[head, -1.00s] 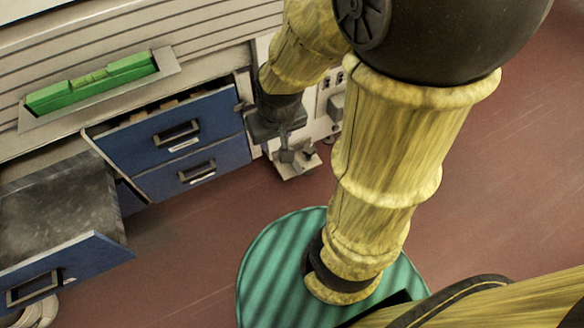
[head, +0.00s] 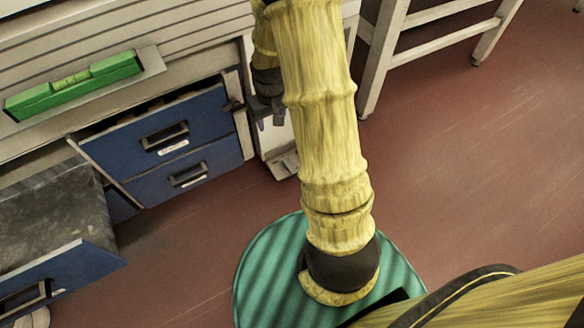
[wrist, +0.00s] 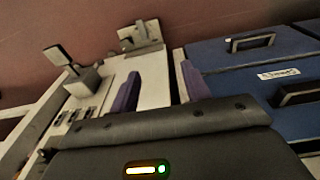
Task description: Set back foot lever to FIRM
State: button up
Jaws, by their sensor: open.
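In the wrist view, a small lever with a dark square head (wrist: 58,54) stands tilted on a grey block (wrist: 83,80) at the left of a pale panel. A flat bracket with a small block (wrist: 140,38) sits at the panel's far end, near the floor. I cannot tell which is the back foot lever, and no FIRM mark is readable. My gripper (wrist: 160,80) is open and empty, its purple fingers over the pale panel, right of the lever and apart from it. In the head view my gripper (head: 270,108) is partly hidden by my arm, beside the cabinet's end.
Blue drawers (head: 185,130) stand left of my gripper; they also show at right in the wrist view (wrist: 270,65). A pulled-out drawer (head: 60,265) juts out at lower left. A green level-like object (head: 75,88) lies on a ledge. A white-legged stand (head: 380,60) is behind. Red floor (head: 480,170) is clear at right.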

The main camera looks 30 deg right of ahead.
jog(key=w+d+f+b, duration=0.1)
jog(key=w+d+f, duration=0.1)
jog(key=f, duration=0.3)
jog(key=w+d+f, duration=0.2)
jog(key=d+f, duration=0.1)
jog(key=f, duration=0.3)
jog(key=g, duration=0.1)
send_over(292, 169)
notch_tip(292, 169, down, 11)
jog(key=shift+b, duration=0.4)
notch_tip(292, 169, down, 18)
jog(key=b, duration=0.7)
jog(key=shift+r+b, duration=0.25)
jog(key=shift+b, duration=0.1)
jog(key=c, duration=1)
